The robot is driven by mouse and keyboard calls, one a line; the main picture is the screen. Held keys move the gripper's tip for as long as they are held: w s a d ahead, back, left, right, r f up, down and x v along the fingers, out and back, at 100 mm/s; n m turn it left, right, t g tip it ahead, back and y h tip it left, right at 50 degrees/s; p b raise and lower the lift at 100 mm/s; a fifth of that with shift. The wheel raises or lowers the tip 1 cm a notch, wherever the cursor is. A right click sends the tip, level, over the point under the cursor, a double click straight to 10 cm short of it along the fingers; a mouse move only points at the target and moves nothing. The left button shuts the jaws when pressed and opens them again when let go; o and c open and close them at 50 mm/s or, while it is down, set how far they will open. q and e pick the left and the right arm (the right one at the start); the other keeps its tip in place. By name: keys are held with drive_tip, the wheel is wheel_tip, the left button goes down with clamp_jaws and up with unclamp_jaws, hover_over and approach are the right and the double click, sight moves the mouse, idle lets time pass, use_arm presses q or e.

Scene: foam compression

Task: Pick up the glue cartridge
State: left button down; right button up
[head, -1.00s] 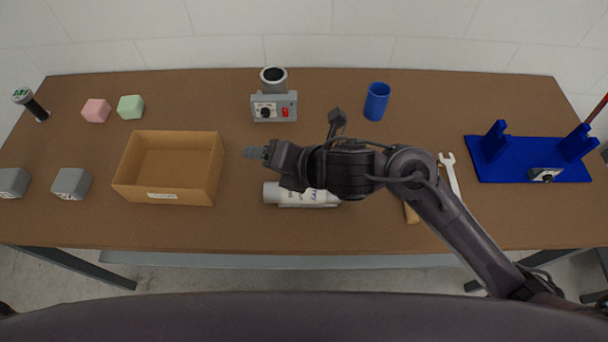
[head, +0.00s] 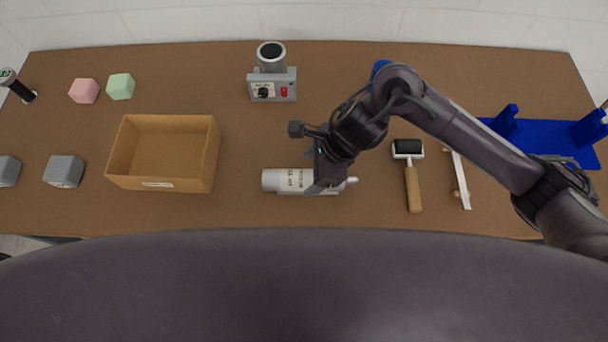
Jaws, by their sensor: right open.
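The glue cartridge (head: 286,181) is a white-grey tube with dark print. It lies on its side on the brown table, in the lower middle of the head view, with its thin nozzle pointing right. My right gripper (head: 318,188) comes down over the nozzle half of the cartridge and hides part of it. The gripper is open; whether its fingers touch the cartridge I cannot tell. My left gripper is not in view.
An open cardboard box (head: 165,187) stands left of the cartridge. A grey device with a round cup (head: 272,85) stands behind it. A roller (head: 412,180) and a white-edged tool (head: 458,180) lie to the right, near a blue fixture (head: 550,135). The table (head: 235,215) is bare between box and cartridge.

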sight(308, 175)
drive_tip(key=shift+p+x, duration=0.3)
drive_tip(key=shift+x, duration=0.9)
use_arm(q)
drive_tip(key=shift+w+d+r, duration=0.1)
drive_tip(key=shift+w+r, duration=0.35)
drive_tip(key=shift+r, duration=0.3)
use_arm(e)
drive_tip(key=shift+s+a+f, duration=0.1)
drive_tip(key=shift+a+f, duration=0.05)
drive_tip(key=shift+f, duration=0.25)
drive_tip(key=shift+c, duration=0.3)
drive_tip(key=c, duration=1.3)
drive_tip(key=shift+o, duration=0.2)
drive_tip(key=shift+r, duration=0.15)
